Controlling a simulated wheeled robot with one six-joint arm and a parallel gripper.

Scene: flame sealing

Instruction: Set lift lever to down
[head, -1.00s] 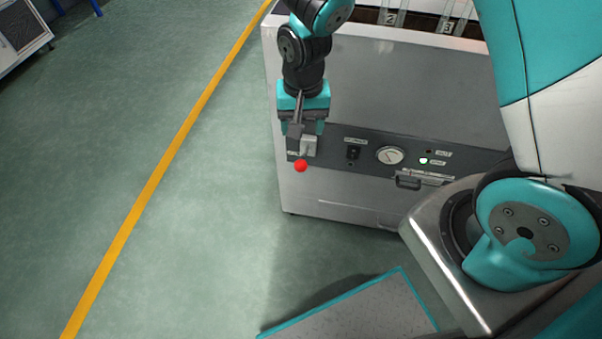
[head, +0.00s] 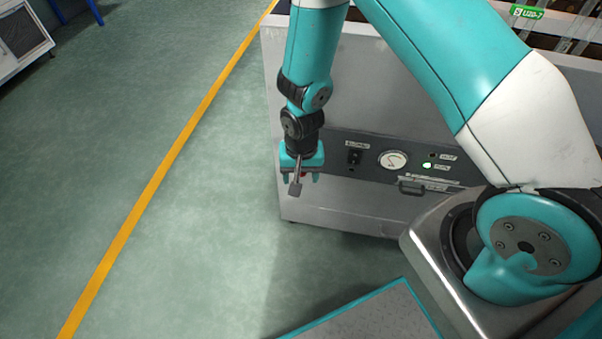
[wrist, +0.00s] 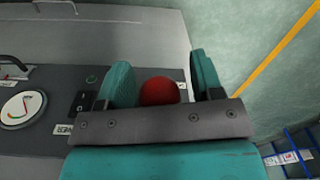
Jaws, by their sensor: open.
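The lift lever's round red knob (wrist: 160,91) is between my gripper's two teal fingers in the wrist view. My gripper (wrist: 163,76) is open around the knob, with a gap visible on the right side; contact on the left is unclear. In the head view, my gripper (head: 300,178) points down in front of the left end of the machine's control panel.
A drawer-like handle (head: 411,187) sticks out below. The green floor (head: 215,235) left of the machine is clear.

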